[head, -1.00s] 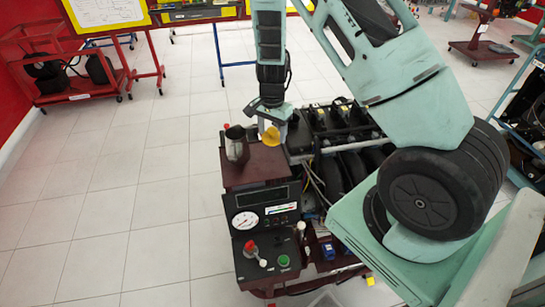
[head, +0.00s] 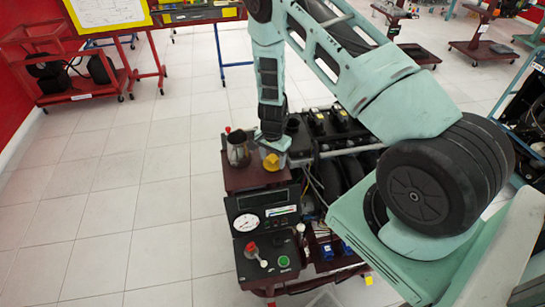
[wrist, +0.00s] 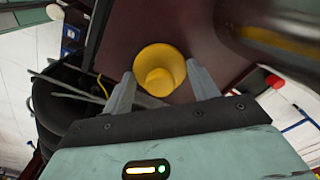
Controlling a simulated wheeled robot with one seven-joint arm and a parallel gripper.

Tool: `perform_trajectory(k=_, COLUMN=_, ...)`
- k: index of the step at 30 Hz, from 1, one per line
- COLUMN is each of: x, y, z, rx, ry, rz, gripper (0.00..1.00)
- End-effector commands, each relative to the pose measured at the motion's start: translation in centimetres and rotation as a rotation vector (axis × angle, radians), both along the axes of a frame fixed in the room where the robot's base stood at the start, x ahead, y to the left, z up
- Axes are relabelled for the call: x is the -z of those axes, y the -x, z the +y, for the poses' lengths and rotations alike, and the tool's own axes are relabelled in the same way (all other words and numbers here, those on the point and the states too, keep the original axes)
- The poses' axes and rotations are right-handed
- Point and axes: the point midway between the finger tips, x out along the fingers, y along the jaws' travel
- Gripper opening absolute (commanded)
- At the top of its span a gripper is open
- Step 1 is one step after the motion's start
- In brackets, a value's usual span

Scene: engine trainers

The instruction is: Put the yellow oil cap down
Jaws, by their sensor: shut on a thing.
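The yellow oil cap (head: 271,161) is at the right part of the trainer's brown top shelf (head: 240,180), low over or on its surface; I cannot tell whether it touches. My gripper (head: 273,150) points down from above with its fingers on either side of the cap. In the wrist view the cap (wrist: 160,64) sits between the two grey fingertips of my gripper (wrist: 161,84), which is shut on it. The brown shelf surface (wrist: 135,25) lies behind the cap.
A dark metal jug (head: 237,149) with a red top stands just left of the cap; it also looms at upper right in the wrist view (wrist: 272,38). The engine (head: 345,150) stands close on the right. The gauge panel (head: 262,220) is below in the picture.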

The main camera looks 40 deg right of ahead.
Motion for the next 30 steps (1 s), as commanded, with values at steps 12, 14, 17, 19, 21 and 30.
perform_trajectory(k=12, x=0.2, y=0.0, z=0.0, rx=0.000, ry=0.000, rz=0.000, gripper=0.81)
perform_trajectory(k=14, x=0.2, y=0.0, z=0.0, rx=0.000, ry=0.000, rz=0.000, gripper=0.81)
perform_trajectory(k=17, x=0.0, y=0.0, z=0.0, rx=0.000, ry=0.000, rz=0.000, gripper=0.81)
perform_trajectory(k=19, x=-0.3, y=0.0, z=0.0, rx=-0.001, ry=0.001, rz=-0.001, gripper=0.81)
perform_trajectory(k=21, x=-0.9, y=-0.1, z=0.0, rx=-0.002, ry=0.001, rz=-0.003, gripper=0.81)
perform_trajectory(k=30, x=-6.2, y=-0.2, z=0.1, rx=-0.004, ry=0.002, rz=-0.005, gripper=0.81)
